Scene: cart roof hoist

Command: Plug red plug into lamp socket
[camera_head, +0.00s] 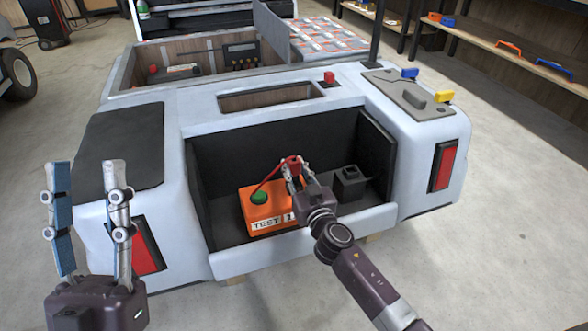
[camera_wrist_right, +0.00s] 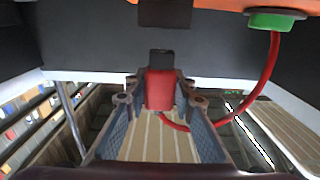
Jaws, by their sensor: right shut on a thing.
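My right gripper (camera_head: 294,170) is shut on the red plug (camera_head: 292,161) and holds it above the orange test box (camera_head: 277,215) inside the cart's open rear bay. In the right wrist view, the red plug (camera_wrist_right: 160,90) sits between the fingers with its dark tip (camera_wrist_right: 161,60) pointing away. A red cable (camera_wrist_right: 267,80) runs from the plug to a green fitting (camera_wrist_right: 273,20) on the orange box. A small black block (camera_head: 348,183), possibly the lamp socket, stands right of the gripper, apart from the plug; its opening is unclear. My left gripper (camera_head: 88,172) is open and empty at the left.
The bay's side wall (camera_head: 376,150) and front lip (camera_head: 300,247) bound the space around the right gripper. Red tail lights (camera_head: 444,166) sit on the cart's rear corners. Blue (camera_head: 409,73) and yellow (camera_head: 444,96) pieces and a red button (camera_head: 329,78) are on top.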

